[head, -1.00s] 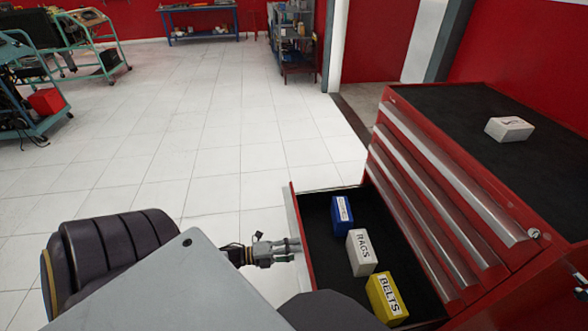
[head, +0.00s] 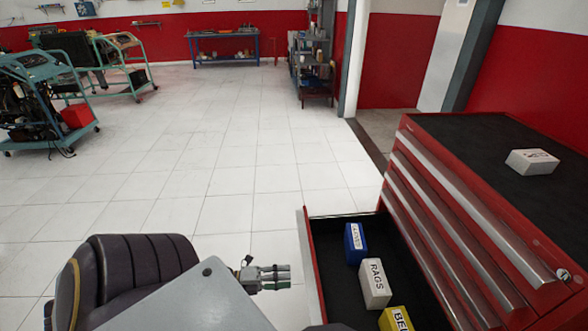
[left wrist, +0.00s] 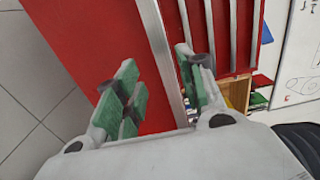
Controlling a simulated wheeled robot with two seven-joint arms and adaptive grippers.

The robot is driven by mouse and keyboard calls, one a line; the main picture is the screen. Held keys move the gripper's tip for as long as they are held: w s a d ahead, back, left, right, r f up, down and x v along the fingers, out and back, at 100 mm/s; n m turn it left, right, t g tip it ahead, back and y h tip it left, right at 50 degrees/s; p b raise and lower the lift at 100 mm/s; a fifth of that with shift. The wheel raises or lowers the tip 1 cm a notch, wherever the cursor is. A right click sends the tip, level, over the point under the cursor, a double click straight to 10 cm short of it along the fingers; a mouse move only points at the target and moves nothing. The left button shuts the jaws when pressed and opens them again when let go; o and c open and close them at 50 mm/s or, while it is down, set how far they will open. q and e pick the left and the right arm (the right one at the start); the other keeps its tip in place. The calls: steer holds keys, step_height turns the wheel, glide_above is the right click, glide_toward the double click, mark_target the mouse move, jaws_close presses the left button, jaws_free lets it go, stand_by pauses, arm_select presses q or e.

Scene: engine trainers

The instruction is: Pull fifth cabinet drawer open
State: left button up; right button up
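The red cabinet (head: 459,210) stands at the right with a black top and long silver handle strips. Its lowest drawer in view (head: 340,293) is pulled out to the left; the drawers above it are shut. My left gripper (head: 288,277) is just left of the open drawer's front, with a small gap showing between them. In the left wrist view its green-padded fingers (left wrist: 163,92) are spread apart with nothing gripped, and a silver strip and red panels show beyond them. My right gripper is not in view.
In the drawer lie a blue box (head: 355,243), a white RAGS box (head: 375,284) and a yellow box (head: 396,320), cut by the frame edge. A white box (head: 532,162) sits on the cabinet top. White floor (head: 200,180) is clear; engine stands (head: 45,100) are far left.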

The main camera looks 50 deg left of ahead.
arm_select(q)
steer(key=shift+v, duration=2.2)
steer(key=shift+s, duration=0.1)
